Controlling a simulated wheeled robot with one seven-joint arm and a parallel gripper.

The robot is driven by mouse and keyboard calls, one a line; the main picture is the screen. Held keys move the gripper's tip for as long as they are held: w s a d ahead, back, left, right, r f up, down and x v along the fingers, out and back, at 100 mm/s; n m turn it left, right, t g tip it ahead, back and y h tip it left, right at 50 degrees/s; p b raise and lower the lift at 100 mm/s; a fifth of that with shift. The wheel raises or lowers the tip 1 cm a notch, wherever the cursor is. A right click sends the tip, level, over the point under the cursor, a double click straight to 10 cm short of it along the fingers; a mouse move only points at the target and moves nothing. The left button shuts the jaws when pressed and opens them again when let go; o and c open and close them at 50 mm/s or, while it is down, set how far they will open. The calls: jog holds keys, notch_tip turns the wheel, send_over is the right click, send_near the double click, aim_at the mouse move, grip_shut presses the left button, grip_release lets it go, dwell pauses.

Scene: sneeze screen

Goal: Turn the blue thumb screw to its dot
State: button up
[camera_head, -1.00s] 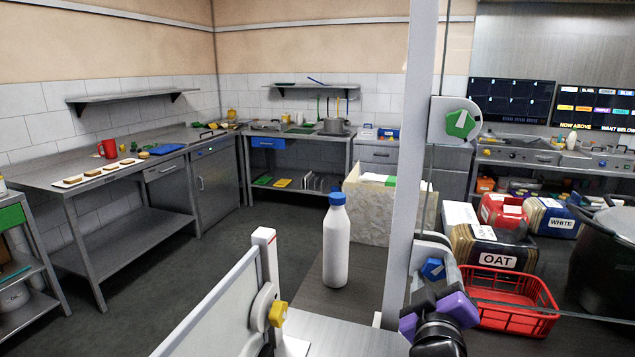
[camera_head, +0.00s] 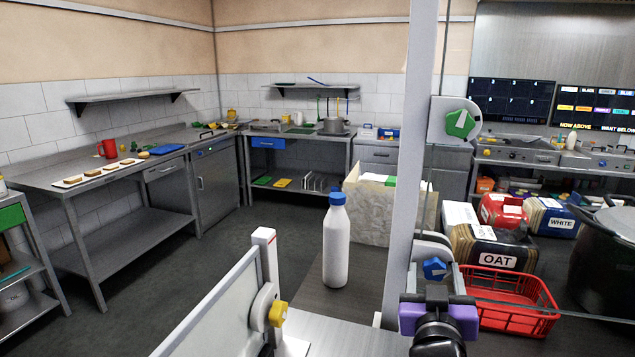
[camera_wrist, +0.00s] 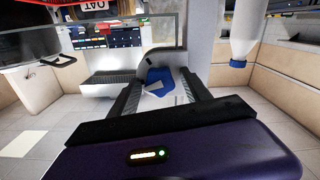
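The blue thumb screw (camera_head: 434,268) sits on a pale round mount low on the upright post (camera_head: 405,170). In the wrist view the screw (camera_wrist: 160,80) shows a white mark on its near face. Its dot cannot be made out in either view. My gripper (camera_head: 435,282), with a purple body, is level just in front of the screw. In the wrist view its two dark fingers (camera_wrist: 163,90) stand either side of the screw, with a visible gap, so it looks open. A green screw (camera_head: 461,123) is higher on the post, and a yellow screw (camera_head: 278,313) is on the panel at left.
A white bottle with a blue cap (camera_head: 336,245) stands left of the post. A clear screen edge runs right from the post. A large dark pot (camera_head: 605,265) stands far right.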

jog(key=v, duration=0.6)
dwell(0.6)
jog(key=shift+r, duration=0.1)
